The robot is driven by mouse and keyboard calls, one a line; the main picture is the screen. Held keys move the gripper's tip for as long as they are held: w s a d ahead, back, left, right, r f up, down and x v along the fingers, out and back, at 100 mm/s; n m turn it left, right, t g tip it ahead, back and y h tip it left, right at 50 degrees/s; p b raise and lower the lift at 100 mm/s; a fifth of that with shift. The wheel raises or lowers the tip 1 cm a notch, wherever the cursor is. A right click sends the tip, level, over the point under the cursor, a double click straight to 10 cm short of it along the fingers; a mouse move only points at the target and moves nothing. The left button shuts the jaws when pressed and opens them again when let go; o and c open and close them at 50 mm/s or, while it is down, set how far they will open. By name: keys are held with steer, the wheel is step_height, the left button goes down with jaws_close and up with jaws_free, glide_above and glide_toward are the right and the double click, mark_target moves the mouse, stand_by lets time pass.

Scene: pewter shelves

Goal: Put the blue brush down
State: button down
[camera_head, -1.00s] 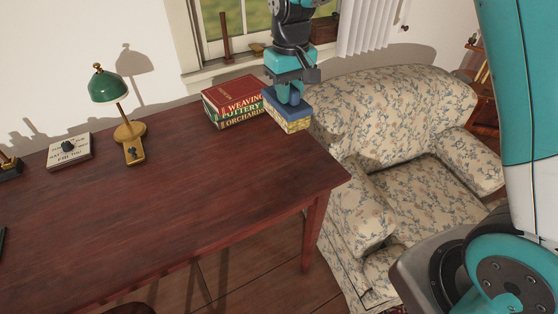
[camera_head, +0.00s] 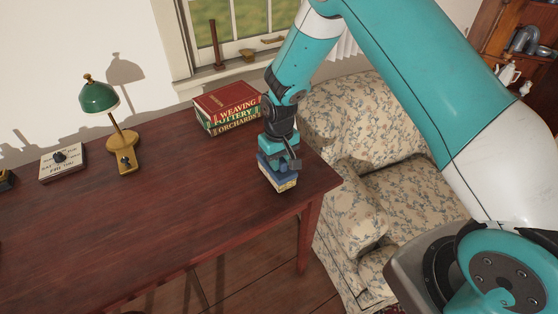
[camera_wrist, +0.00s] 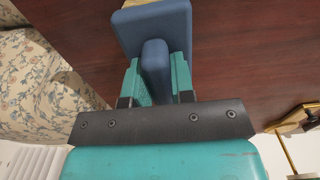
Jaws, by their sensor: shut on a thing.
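The blue brush (camera_head: 265,172) has a blue block with pale yellow bristles underneath. It is at the right part of the dark red wooden table (camera_head: 150,215), near its right edge. My gripper (camera_head: 279,160) is above it, pointing down. In the wrist view my gripper (camera_wrist: 157,85) is shut on the brush's raised blue grip, with one teal finger on each side. The blue body of the brush (camera_wrist: 130,30) spreads out beyond the fingers. I cannot tell whether the bristles touch the tabletop.
A stack of books (camera_head: 228,108) stands behind the brush at the table's back edge. A floral armchair (camera_head: 400,200) is beyond the right edge. The table's middle is clear.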

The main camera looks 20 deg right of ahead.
steer(key=shift+f, duration=0.4)
steer(key=shift+f, duration=0.15)
steer(key=c, duration=1)
jaws_free()
steer(key=shift+o, duration=0.2)
